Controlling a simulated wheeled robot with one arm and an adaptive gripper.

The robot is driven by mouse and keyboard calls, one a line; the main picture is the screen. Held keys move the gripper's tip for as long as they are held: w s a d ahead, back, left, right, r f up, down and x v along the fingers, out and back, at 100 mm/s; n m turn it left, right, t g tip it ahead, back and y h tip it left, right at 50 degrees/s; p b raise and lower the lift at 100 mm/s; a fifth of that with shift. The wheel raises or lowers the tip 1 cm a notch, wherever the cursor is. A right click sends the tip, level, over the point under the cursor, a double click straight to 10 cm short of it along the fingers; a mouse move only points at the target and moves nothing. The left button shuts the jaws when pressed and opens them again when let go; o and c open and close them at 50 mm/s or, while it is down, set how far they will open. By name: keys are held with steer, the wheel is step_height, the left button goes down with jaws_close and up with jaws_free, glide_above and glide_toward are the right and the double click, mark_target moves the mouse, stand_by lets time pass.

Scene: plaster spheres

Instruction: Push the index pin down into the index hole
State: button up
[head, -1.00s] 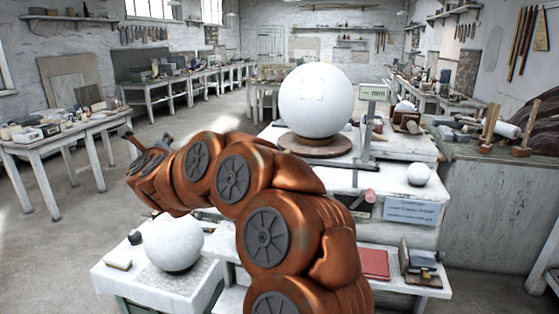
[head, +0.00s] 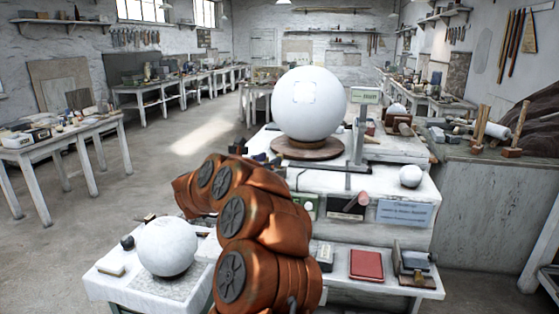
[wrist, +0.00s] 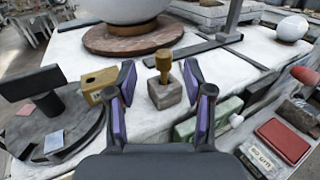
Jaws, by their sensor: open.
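In the wrist view, a brass-coloured pin with a knobbed wooden-looking handle (wrist: 163,65), apparently the index pin, stands upright in a small grey block (wrist: 165,92) on the white worktop. My gripper (wrist: 157,78) is open, its two purple-padded fingers on either side of the pin in the picture. Nothing is held, and I cannot tell whether the fingers reach the pin's depth. The pin's lower end is hidden in the block. I cannot make out the index hole for certain. In the head view, my arm hides the pin and most of the gripper.
A large white sphere (head: 309,104) rests on a round wooden turntable (head: 308,149) behind the pin. A wooden block with a hole (wrist: 98,80) is left of the fingers. A dark post and bar (wrist: 218,42) stand right. A green box (wrist: 203,121) sits in front on the right.

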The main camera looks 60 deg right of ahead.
mark_target(280, 156)
steer(key=d+p, duration=0.1)
steer(key=d, duration=0.1)
steer(key=s+d+p, duration=0.1)
steer(key=d, duration=0.1)
steer(key=shift+r+p, duration=0.1)
steer(key=shift+p, duration=0.25)
steer(key=shift+d, duration=0.6)
steer(key=shift+c, duration=0.4)
steer(key=shift+f, duration=0.2)
jaws_close()
